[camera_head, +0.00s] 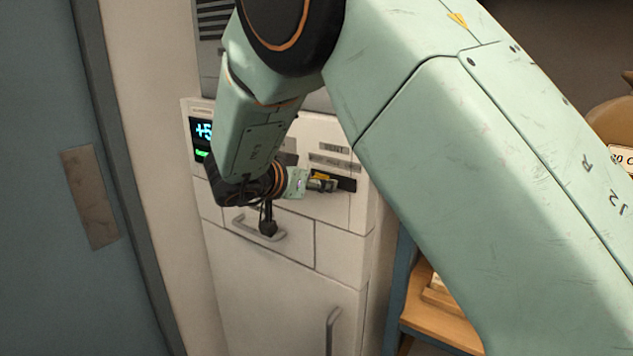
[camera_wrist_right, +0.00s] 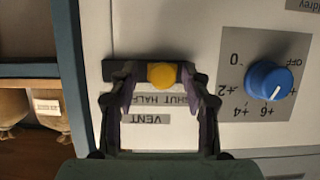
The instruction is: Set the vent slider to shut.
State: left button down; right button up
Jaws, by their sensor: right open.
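The vent slider's yellow knob (camera_wrist_right: 162,75) sits in a dark slot (camera_wrist_right: 140,70) on a pale panel in the right wrist view. Grey labels (camera_wrist_right: 147,118) beside the slot read VENT and, partly, SHUT and HALF. My right gripper (camera_wrist_right: 160,82) is open, with one finger on each side of the knob and visible gaps to it. The right finger covers one end of the slot, so the knob's exact mark is unclear. In the head view, the knob (camera_head: 320,177) shows at my right gripper (camera_head: 318,184), toward the left of the slot. My left gripper is out of view.
A blue dial (camera_wrist_right: 268,80) is beside the vent on the panel. A lit display (camera_head: 202,130), partly hidden by my right arm, is at the left in the head view. A drawer handle (camera_head: 255,230) is below. A wooden shelf (camera_head: 440,310) stands at the right.

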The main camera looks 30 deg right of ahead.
jog(key=shift+a+r, duration=0.15)
jog(key=shift+a, duration=0.25)
jog(key=shift+c, duration=0.6)
jog(key=shift+a, duration=0.25)
jog(key=c, duration=0.3)
jog(key=shift+d, duration=0.25)
grip_shut()
